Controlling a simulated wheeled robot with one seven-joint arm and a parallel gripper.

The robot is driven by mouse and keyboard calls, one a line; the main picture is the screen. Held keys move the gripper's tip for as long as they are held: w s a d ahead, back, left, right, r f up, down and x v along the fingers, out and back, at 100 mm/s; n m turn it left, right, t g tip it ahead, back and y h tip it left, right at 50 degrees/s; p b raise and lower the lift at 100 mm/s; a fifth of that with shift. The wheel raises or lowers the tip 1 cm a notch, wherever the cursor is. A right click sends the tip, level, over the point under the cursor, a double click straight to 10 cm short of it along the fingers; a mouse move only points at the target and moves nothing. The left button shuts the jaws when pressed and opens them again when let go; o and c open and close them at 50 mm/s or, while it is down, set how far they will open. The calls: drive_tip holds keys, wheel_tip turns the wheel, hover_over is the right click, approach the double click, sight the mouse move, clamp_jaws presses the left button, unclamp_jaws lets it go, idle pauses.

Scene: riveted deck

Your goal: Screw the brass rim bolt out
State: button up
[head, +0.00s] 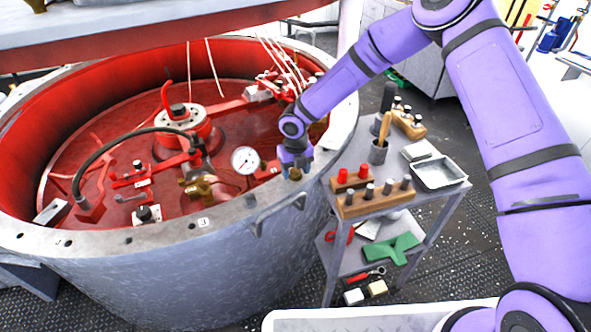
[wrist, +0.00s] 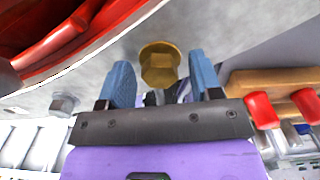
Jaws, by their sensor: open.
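The brass rim bolt (wrist: 159,64) shows its hex head and round flange on the grey rim (wrist: 100,72) in the wrist view. In the head view the bolt (head: 295,174) is a small brass spot just below my gripper (head: 296,163). In the wrist view my gripper (wrist: 161,76) is open, with one blue finger to each side of the bolt head. A gap shows on both sides, and I see no contact. How far the bolt is threaded in is hidden.
A grey bolt (wrist: 63,104) sits on the rim to the left. A tool cart (head: 440,203) stands right of the drum, with a wooden block of pegs (head: 375,203) and a metal tray (head: 440,173). A handle (head: 278,213) sticks out from the drum wall.

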wheel_tip(320, 180, up, 11)
drive_tip(key=shift+f, duration=0.15)
idle(0.4)
drive_tip(key=s+d+r+m+t+h, duration=0.1)
drive_tip(key=s+d+r+m, duration=0.5)
drive_tip(key=d+r+m, duration=0.5)
drive_tip(key=s+d+r+m+t+h, duration=0.1)
drive_tip(key=s+d+r+m+h, duration=0.1)
drive_tip(key=s+d+r+m, duration=0.9)
drive_tip(key=s+d+r+m+t+y, duration=0.1)
drive_tip(key=s+d+r+m, duration=0.2)
drive_tip(key=s+r+m, duration=0.2)
drive_tip(key=s+d+r+m+t+y, duration=0.2)
drive_tip(key=s+d+r+m, duration=0.2)
drive_tip(key=s+m, duration=0.8)
drive_tip(key=shift+s+r+m, duration=0.25)
drive_tip(key=shift+r+m, duration=0.35)
drive_tip(key=shift+r, duration=0.35)
drive_tip(key=shift+d, duration=0.1)
